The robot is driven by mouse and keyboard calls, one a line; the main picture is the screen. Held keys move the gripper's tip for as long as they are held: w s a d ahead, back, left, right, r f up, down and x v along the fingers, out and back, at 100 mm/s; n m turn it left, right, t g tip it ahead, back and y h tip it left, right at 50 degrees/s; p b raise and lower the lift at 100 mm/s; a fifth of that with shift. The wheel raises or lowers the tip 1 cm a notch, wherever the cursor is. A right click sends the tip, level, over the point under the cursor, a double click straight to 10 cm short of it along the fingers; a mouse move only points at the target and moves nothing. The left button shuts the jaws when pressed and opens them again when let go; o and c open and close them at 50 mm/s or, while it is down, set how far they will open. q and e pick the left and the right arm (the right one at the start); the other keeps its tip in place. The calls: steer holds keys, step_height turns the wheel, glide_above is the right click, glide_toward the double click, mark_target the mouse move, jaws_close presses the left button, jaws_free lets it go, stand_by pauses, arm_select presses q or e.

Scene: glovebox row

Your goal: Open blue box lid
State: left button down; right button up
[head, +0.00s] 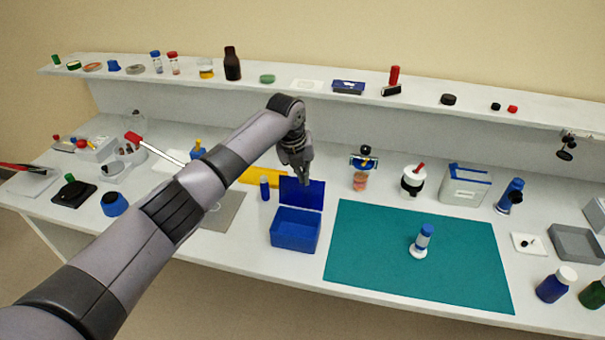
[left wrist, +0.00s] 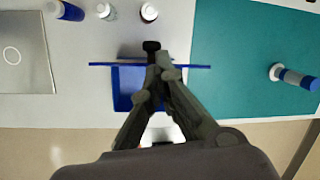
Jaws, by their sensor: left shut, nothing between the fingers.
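The blue box (head: 294,236) stands on the white table, just left of the teal mat. Its blue lid (head: 302,193) stands upright along the back edge, so the box is open toward the front. My left gripper (head: 304,180) is shut and empty, close over the lid's top edge; I cannot tell whether it touches. In the left wrist view, my shut gripper (left wrist: 156,68) is above the lid (left wrist: 108,65), seen edge-on, and it hides part of the box (left wrist: 126,92). My right gripper is not in view.
A blue-capped tube (head: 421,243) stands on the teal mat (head: 370,265). A small blue bottle (head: 265,188) is left of the lid, beside a yellow item (head: 258,177). A crowded shelf (head: 300,92) runs behind. Blue (head: 552,287) and green bottles stand front right.

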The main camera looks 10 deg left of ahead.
arm_select(q)
steer(key=shift+r, duration=0.1)
stand_by(0.4)
steer(key=shift+r+p, duration=0.8)
steer(key=shift+r, duration=0.05)
steer(key=shift+d, duration=0.1)
